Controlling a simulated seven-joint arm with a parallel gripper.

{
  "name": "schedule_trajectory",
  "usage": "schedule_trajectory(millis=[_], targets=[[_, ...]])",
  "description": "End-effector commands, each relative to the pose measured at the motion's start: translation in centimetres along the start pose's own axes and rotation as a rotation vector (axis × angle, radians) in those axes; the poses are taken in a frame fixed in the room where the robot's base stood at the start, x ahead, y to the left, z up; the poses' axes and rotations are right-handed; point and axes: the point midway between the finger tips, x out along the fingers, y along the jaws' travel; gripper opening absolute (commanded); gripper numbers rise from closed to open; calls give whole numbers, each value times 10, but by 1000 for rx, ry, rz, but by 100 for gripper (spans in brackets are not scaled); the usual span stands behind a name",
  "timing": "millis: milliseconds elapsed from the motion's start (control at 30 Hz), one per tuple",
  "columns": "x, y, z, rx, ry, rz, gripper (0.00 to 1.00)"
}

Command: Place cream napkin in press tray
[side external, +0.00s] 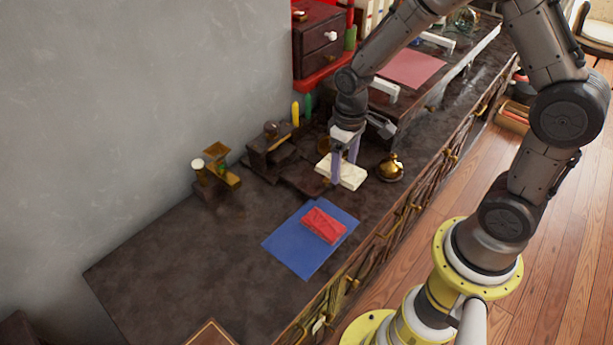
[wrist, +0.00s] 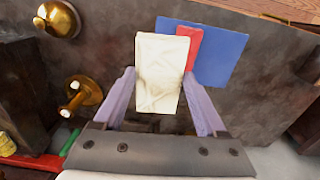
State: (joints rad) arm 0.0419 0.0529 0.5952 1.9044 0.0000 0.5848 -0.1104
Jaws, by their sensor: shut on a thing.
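The cream napkin (side external: 350,175), a folded pale block, is held between the purple fingers of my gripper (side external: 345,168), above the dark counter. In the wrist view the napkin (wrist: 162,75) lies between both fingers of my gripper (wrist: 163,85) and sticks out past their tips. A dark wooden press (side external: 270,150) stands just left of my gripper in the side view. Its low flat tray (side external: 304,180) appears to extend toward the napkin, which partly covers its right end. I cannot tell the height of the napkin above the counter.
A red folded napkin (side external: 324,225) lies on a blue mat (side external: 290,250) in front. A brass bell (side external: 390,168) stands close right of the napkin. A brass piece (side external: 222,168) is farther left, by the wall. The counter's left part (side external: 160,265) is clear.

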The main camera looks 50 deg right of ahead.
Motion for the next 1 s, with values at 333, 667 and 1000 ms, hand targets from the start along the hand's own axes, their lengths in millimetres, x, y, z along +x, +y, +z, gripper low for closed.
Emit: schedule_trajectory(millis=[333,667,1000], targets=[[15,26,-21,69,-6,-1,19],[46,38,-90,68,-4,0,19],[93,44,-127,68,-4,0,19]])
